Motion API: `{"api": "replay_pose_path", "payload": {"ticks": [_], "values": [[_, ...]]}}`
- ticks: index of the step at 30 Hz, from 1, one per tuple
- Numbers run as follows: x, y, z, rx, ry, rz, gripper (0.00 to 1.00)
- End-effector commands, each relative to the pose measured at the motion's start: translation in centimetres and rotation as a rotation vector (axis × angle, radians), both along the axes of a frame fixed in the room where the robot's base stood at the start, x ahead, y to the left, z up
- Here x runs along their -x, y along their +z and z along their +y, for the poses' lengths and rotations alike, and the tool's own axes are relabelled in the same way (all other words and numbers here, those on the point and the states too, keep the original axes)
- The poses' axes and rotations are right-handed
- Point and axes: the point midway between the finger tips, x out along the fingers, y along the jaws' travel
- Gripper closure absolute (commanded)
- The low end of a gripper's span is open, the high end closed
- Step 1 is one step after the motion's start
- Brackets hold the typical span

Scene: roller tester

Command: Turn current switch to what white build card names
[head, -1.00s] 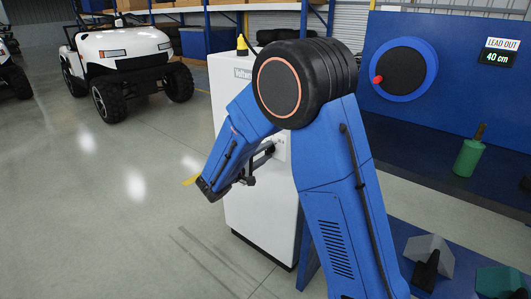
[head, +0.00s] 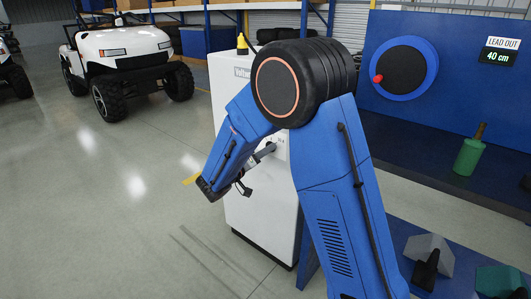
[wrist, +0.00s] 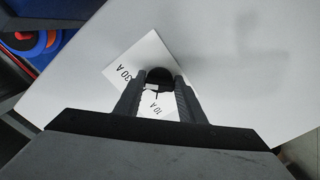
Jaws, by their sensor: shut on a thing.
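The current switch is a dark round knob (wrist: 160,74) on a white label plate (wrist: 122,72) that reads "30 A" and "10 A" in the wrist view. The plate looks tilted in that view, and my fingers hide part of it. My gripper (wrist: 160,88) is shut on the knob, one finger on each side. In the head view my gripper (head: 266,152) reaches the face of the white cabinet (head: 255,215), and the plate there is mostly hidden by my arm. The knob's pointer cannot be read clearly. I cannot make out a white build card in either view.
A white cart (head: 122,60) stands back left. The floor left of the cabinet is clear.

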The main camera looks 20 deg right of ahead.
Motion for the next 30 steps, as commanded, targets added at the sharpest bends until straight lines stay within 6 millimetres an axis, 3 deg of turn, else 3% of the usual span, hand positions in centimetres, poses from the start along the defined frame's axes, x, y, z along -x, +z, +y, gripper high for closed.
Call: {"api": "replay_pose_path", "payload": {"ticks": [16, 17, 19, 30], "values": [[0.09, -0.22, 0.02, -0.016, 0.0, -0.017, 0.86], [0.09, -0.22, 0.02, -0.016, 0.0, -0.017, 0.62], [0.09, -0.2, 0.01, -0.015, -0.001, -0.017, 0.45], [0.18, -0.09, 0.27, -0.015, 0.001, -0.02, 0.45]]}}
